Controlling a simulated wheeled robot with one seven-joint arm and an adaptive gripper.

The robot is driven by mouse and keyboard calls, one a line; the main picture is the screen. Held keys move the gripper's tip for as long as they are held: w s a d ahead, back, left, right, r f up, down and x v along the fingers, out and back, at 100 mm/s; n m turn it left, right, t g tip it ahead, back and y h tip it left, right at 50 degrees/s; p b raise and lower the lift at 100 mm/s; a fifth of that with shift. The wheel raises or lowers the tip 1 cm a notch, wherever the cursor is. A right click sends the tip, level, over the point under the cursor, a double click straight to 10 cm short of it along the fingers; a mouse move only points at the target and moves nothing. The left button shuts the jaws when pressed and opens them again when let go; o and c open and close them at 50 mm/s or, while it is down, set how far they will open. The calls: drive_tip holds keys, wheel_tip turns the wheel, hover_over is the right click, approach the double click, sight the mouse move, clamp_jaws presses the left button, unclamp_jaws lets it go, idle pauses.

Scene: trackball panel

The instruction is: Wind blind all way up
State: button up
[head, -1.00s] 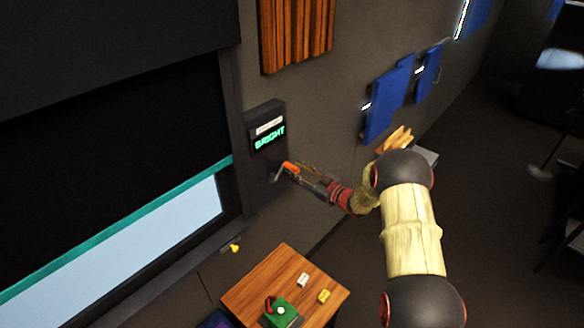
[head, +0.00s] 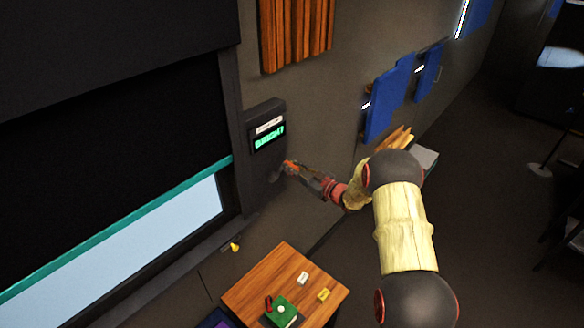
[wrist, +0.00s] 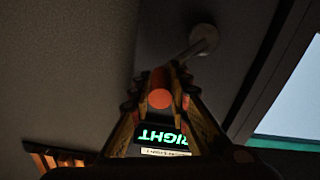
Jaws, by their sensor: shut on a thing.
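The black blind (head: 110,140) covers the upper part of the window. Its teal bottom bar (head: 120,226) slants across the view, with a pale blue strip of pane (head: 130,245) showing below it. A dark control box (head: 265,150) on the wall right of the window has a lit green display reading BRIGHT and a crank on its lower part. My gripper (head: 293,168) is shut on the crank's orange knob (wrist: 160,89). In the wrist view, the metal crank arm (wrist: 187,52) runs from between the fingertips up right to a round hub (wrist: 204,39).
A wooden table (head: 255,288) below holds a green box with a ball (head: 281,310) and small white and yellow blocks. Wooden slats (head: 296,35) and blue panels (head: 385,100) are on the wall. A small yellow thing (head: 235,247) lies below the window.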

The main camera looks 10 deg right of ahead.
clamp_jaws()
drive_tip(key=shift+a+n+b, duration=0.1)
drive_tip(key=shift+n+b, duration=0.2)
drive_tip(key=shift+b, duration=0.35)
